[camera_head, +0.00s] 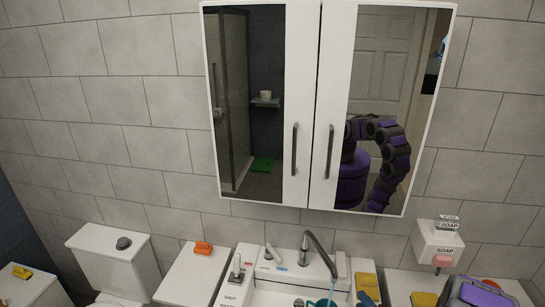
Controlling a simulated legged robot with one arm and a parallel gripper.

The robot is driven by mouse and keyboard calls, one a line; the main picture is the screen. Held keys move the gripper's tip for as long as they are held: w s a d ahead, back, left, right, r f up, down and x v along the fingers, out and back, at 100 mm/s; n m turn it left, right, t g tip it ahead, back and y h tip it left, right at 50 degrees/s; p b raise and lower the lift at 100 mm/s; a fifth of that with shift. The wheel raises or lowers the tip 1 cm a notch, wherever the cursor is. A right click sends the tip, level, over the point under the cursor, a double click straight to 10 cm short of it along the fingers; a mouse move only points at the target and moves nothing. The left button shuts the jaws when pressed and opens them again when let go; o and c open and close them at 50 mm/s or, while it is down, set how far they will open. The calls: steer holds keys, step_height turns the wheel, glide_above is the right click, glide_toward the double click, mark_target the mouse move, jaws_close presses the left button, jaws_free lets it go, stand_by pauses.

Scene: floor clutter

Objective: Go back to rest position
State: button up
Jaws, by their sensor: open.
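My gripper itself is not in direct view. A purple and grey part of my arm shows at the bottom right corner, over the counter right of the sink. The mirrored cabinet (305,105) reflects my purple and grey arm, which arches up and bends down. Its lower end reaches the mirror's bottom edge, and no fingers can be made out there.
A white sink (285,298) with a grey tap (320,252) is at the bottom centre; a teal item (322,303) is partly cut off there. A toilet (110,262) stands left. Soap dispenser (437,243) hangs right. Orange item (203,248) and yellow items (367,282) lie nearby.

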steer(key=s+a+r+n+g+h+b, duration=0.2)
steer(key=s+r+n+g, duration=0.25)
steer(key=r+g, duration=0.2)
steer(key=s+a+r+n+g+h+b, duration=0.2)
steer(key=s+a+r+n+g, duration=0.15)
steer(key=r+n+g, duration=0.35)
steer(key=s+a+r+n+g, duration=0.1)
steer(key=s+a+r, duration=0.2)
steer(key=s, duration=0.6)
steer(key=s+a+r+n+g+y+b, duration=0.1)
steer(key=s+a+r+n, duration=0.1)
steer(key=s+a, duration=0.5)
steer(key=s+a+r+n+g+y+b, duration=0.1)
steer(key=s+a+r, duration=0.3)
steer(key=s, duration=0.7)
steer(key=shift+s+a+r+n, duration=0.3)
steer(key=shift+a+n, duration=0.35)
steer(key=shift+a, duration=0.35)
steer(key=shift+g, duration=0.25)
stand_by(2.7)
